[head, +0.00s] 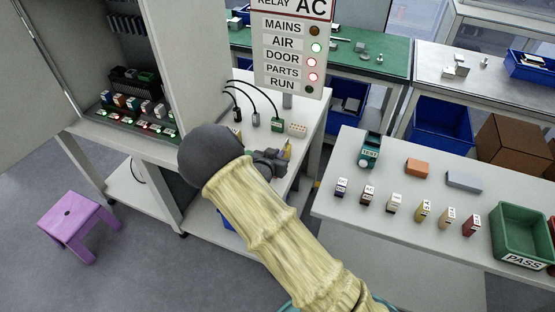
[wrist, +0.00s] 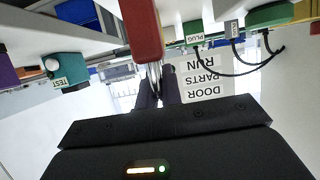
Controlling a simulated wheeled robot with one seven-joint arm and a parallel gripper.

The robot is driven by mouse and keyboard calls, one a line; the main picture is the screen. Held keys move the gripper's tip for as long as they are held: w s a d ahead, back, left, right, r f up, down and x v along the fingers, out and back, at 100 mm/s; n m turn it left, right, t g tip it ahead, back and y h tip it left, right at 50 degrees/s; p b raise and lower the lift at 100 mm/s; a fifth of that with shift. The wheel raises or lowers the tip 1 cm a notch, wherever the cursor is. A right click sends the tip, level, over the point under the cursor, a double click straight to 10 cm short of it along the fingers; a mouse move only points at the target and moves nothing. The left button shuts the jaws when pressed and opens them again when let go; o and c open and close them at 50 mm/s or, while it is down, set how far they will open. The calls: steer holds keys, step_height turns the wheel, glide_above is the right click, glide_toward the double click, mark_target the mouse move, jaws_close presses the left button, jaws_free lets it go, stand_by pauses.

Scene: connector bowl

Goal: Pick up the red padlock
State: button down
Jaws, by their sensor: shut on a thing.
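The red padlock (wrist: 143,30) shows at the top middle of the wrist view, a long red body with a silver shackle. My gripper (wrist: 156,90) is shut on it, with the two dark fingers around the shackle. In the head view my gripper (head: 271,161) is at the end of my sleeved arm, in front of the white bench with the cabinet. The padlock is not visible there; my arm and gripper hide that spot. I cannot tell whether the padlock touches anything else.
The white bench (head: 312,112) holds black cables, a green plug (head: 277,125) and a beige connector block (head: 297,129). A table at right (head: 345,150) carries a teal TEST box (head: 369,151), several small labelled blocks and a green PASS bin (head: 522,232). A purple stool (head: 78,222) stands at left.

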step_height(320, 180, up, 9)
steer(key=shift+f, duration=0.2)
stand_by(0.6)
